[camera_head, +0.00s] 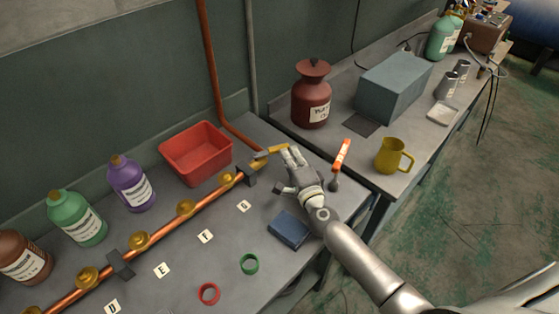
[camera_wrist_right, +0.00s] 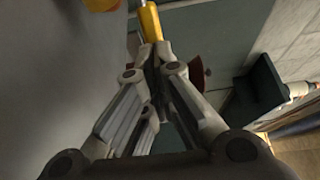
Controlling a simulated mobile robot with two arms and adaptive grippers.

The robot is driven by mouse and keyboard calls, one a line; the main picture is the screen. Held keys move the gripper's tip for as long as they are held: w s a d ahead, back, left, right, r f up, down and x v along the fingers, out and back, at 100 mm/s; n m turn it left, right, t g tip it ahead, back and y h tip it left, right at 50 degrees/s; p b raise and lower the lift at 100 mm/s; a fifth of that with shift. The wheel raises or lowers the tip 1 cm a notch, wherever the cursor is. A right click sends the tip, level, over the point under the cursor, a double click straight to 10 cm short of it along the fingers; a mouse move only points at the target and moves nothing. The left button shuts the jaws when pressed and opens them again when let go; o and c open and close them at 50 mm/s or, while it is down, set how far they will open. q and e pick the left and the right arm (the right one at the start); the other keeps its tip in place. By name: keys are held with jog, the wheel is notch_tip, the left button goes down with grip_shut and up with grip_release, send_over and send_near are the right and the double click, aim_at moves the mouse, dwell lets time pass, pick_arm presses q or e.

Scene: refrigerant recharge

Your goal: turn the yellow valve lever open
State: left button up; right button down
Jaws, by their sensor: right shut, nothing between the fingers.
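The yellow valve lever (camera_head: 272,150) is near the end of the copper pipe (camera_head: 160,230) on the workbench, by the black pipe clamp (camera_head: 250,178). My right gripper (camera_head: 292,156) is shut and empty, with its fingertips close to the lever's right end. In the right wrist view the yellow lever (camera_wrist_right: 150,24) stands just beyond the closed fingertips (camera_wrist_right: 156,50). I cannot tell whether they touch it. My left gripper is not in view.
A red bin (camera_head: 197,151) stands behind the pipe, left of the lever. A blue block (camera_head: 289,229) lies below my right gripper, and an orange-handled tool (camera_head: 342,156) is to its right. Several bottles stand along the wall. Green (camera_head: 249,264) and red (camera_head: 208,293) rings lie in front.

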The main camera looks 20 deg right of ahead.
jog(key=shift+w+d, duration=0.15)
jog(key=shift+w, duration=0.6)
dwell(0.3)
